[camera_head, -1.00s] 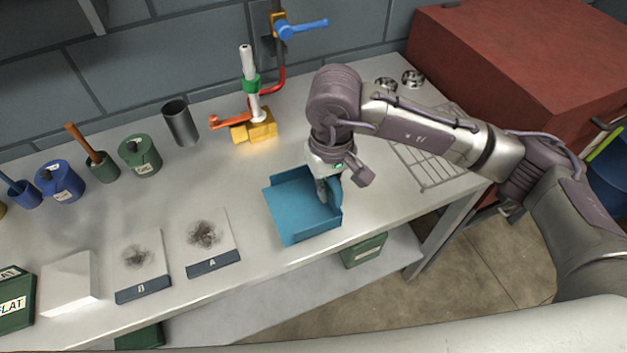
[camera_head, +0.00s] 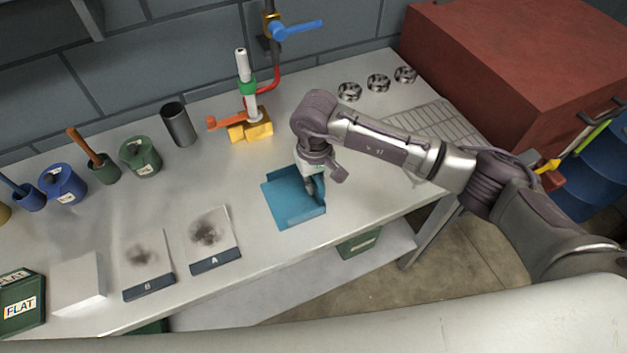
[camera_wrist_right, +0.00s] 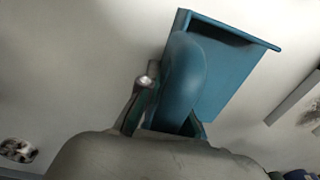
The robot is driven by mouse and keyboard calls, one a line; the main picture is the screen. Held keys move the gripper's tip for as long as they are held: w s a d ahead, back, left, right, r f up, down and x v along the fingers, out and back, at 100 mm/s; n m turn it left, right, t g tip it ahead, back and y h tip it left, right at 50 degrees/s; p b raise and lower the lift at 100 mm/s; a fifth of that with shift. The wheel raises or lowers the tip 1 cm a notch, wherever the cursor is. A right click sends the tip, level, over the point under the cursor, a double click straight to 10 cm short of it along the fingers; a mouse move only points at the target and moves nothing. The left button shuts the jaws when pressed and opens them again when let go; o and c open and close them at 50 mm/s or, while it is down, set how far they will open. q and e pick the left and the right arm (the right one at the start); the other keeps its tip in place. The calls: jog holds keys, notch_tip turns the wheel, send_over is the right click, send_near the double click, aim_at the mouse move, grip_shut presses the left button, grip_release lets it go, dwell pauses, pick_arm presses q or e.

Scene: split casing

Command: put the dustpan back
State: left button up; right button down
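The blue dustpan (camera_head: 283,205) is low over the bench, near its front edge and right of plate A; I cannot tell whether it touches the top. My right gripper (camera_head: 312,190) is at the dustpan's right side. In the right wrist view the fingers of the right gripper (camera_wrist_right: 165,112) lie on both sides of the blue handle, shut on it, and the dustpan (camera_wrist_right: 228,72) extends beyond them. The arm hides part of the handle in the head view. My left gripper is not in view.
Plates A (camera_head: 213,238) and B (camera_head: 147,263), with dark dust, lie to the left. A yellow-based stand (camera_head: 250,127) is behind. A wire rack (camera_head: 435,125) and three metal rings (camera_head: 377,83) are to the right, beside a red cabinet (camera_head: 500,60).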

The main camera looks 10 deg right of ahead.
jog(key=shift+f, duration=0.15)
jog(key=c, duration=1.3)
grip_release()
jog(key=shift+r, duration=0.5)
notch_tip(320, 180, up, 10)
jog(key=b, duration=0.4)
jog(key=shift+d+r, duration=0.1)
jog(key=shift+r, duration=0.6)
jog(key=shift+f, duration=0.1)
